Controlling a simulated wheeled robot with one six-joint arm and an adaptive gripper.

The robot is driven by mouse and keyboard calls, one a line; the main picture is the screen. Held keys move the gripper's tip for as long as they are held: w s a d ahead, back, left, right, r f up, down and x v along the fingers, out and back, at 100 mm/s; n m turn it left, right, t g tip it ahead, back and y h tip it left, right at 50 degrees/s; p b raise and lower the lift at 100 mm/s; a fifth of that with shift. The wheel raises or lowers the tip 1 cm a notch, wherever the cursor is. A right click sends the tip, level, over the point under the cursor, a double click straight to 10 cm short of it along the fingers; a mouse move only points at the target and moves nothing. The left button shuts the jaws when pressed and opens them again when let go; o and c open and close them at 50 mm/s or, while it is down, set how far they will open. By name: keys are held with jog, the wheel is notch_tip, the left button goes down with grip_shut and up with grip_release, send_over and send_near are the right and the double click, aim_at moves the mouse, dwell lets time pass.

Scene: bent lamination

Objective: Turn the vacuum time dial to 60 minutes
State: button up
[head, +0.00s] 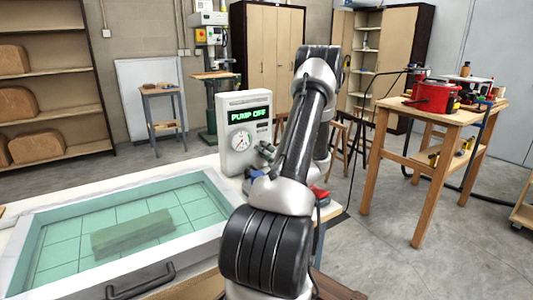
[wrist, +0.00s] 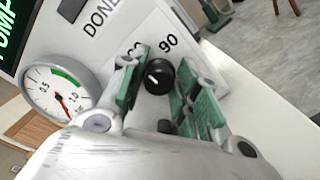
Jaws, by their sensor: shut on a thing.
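The vacuum time dial is a round black knob (wrist: 159,76) with a short white mark on its face. It sits between the green-padded fingers of my gripper (wrist: 157,92) in the wrist view, and the gripper is shut on it. The label 90 (wrist: 168,43) shows just above the knob. Another label left of it is partly hidden by a finger. I cannot tell which number the mark points to. In the head view my arm and gripper hide the dial on the white control box (head: 233,165).
The control box display (head: 250,115) reads PUMP OFF. A round pressure gauge (wrist: 60,95) with a red needle is left of the fingers. A teal-lined vacuum frame (head: 205,248) with a block inside lies left of my arm. A wooden workbench (head: 455,118) stands at right.

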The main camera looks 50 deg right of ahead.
jog(key=o, duration=1)
jog(key=v, duration=1.2)
jog(key=shift+d, duration=0.1)
